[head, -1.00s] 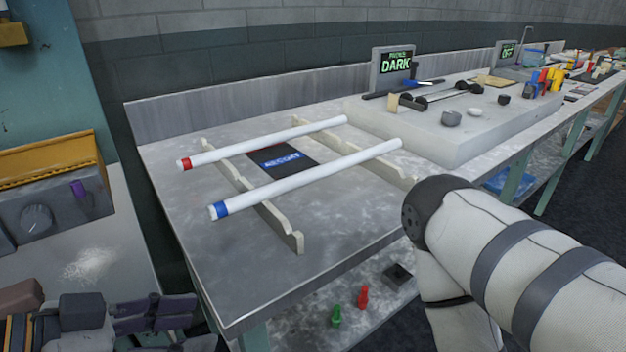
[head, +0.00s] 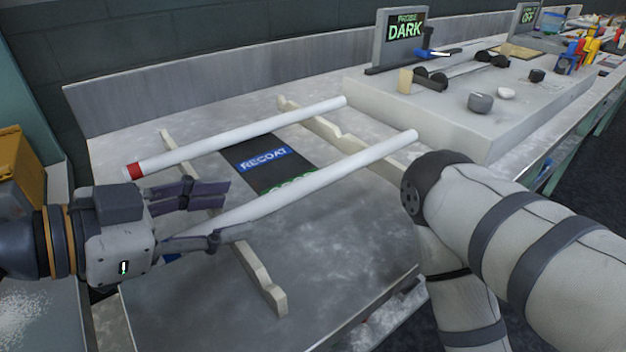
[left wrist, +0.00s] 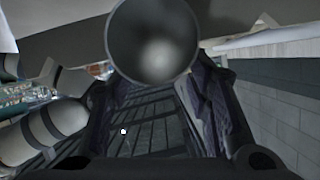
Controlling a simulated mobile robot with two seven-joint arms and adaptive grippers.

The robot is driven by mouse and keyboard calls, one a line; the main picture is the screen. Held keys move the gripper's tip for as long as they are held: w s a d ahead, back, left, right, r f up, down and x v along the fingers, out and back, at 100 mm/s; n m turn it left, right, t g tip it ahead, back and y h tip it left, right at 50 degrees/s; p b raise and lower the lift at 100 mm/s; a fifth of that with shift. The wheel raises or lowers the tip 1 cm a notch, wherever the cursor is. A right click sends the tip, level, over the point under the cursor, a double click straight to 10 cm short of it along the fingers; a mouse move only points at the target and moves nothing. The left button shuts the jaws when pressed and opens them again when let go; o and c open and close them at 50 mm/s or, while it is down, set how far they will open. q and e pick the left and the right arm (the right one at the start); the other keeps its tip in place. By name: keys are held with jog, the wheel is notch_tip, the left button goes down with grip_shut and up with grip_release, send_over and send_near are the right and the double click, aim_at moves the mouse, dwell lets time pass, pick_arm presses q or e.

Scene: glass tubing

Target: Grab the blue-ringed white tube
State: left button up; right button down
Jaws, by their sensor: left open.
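The blue-ringed white tube (head: 330,172) lies slanting across the two notched pale rails, its far end to the upper right. Its near end is mostly hidden by my left gripper, with a bit of blue (head: 171,257) showing below. My left gripper (head: 222,215) is open at this near end, fingers pointing right. One finger shows above the tube and one overlaps it in the picture; contact cannot be told. In the left wrist view a large grey round shape (left wrist: 152,45) sits above the spread fingers; I cannot tell what it is. My right gripper is out of view.
A red-ringed white tube (head: 240,135) lies behind, close to my left fingers. A dark RECOAT mat (head: 236,158) lies between the rails (head: 258,272). A raised slab (head: 455,115) with small tools stands beyond. My right arm covers the right side.

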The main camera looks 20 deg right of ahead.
aim_at(242, 209)
pick_arm(q)
jog(key=x, duration=0.4)
jog(key=shift+d, duration=0.2)
grip_shut()
